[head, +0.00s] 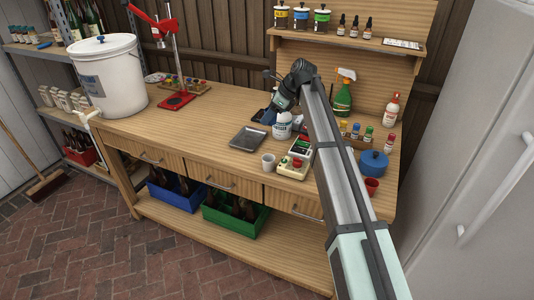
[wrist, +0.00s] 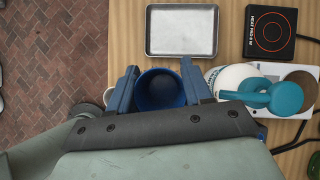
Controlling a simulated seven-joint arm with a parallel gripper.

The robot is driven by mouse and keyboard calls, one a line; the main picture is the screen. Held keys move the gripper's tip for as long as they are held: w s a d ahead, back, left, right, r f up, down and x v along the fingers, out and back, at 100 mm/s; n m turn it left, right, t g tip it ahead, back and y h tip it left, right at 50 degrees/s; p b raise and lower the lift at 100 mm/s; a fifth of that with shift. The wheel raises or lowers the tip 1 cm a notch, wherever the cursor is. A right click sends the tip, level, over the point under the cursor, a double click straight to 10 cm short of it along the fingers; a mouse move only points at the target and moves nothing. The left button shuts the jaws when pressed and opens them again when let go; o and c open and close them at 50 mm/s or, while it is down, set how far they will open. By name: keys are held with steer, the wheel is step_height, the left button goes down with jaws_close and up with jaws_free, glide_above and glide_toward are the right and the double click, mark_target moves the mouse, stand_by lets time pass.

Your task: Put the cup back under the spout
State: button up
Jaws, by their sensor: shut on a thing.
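A round blue cup (wrist: 160,92) shows in the wrist view, its open mouth facing the camera. My gripper (wrist: 158,86) has one finger on each side of the cup and is shut on it. The blue there is too small to tell cup from fingers. The white bucket (head: 112,80) stands at the bench's left end, with a white spout (head: 88,115) low on its front, over the bench's left edge.
The metal tray (head: 247,139) lies flat on the bench. A white container (head: 282,126) stands close to my gripper, with teal parts in the wrist view. A pale cup (head: 268,161) stands near the front edge. A red stand (head: 176,100) is right of the bucket.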

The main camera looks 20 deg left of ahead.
steer(key=f, duration=0.2)
steer(key=s+f, duration=0.1)
steer(key=f, duration=0.2)
steer(key=s+f, duration=0.1)
steer(key=f, duration=0.2)
steer(key=shift+f, duration=2.25)
steer(key=shift+f, duration=0.1)
steer(key=o, duration=1.1)
steer(key=v, duration=1.2)
